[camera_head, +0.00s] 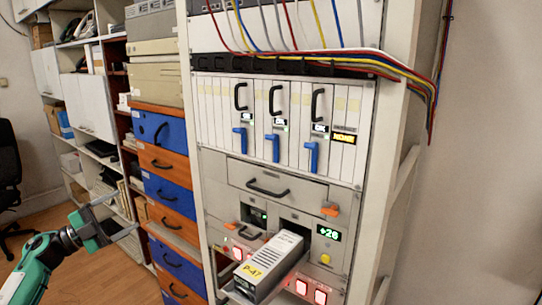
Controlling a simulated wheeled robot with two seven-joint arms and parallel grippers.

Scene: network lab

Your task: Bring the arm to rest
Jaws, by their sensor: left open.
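My left arm comes in from the lower left, green and black. Its gripper (112,222) is open and empty, with its two fingers pointing right toward the rack. It is in front of the drawer column and apart from everything around it. My right gripper is not in view.
A tall equipment rack (367,150) fills the middle. A grey module labelled P-47 (272,262) sticks out of its lower bay. Blue and orange drawers (165,167) stand left of it, shelves (72,80) further left. A black chair (8,170) is at the left edge. Wooden floor is clear.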

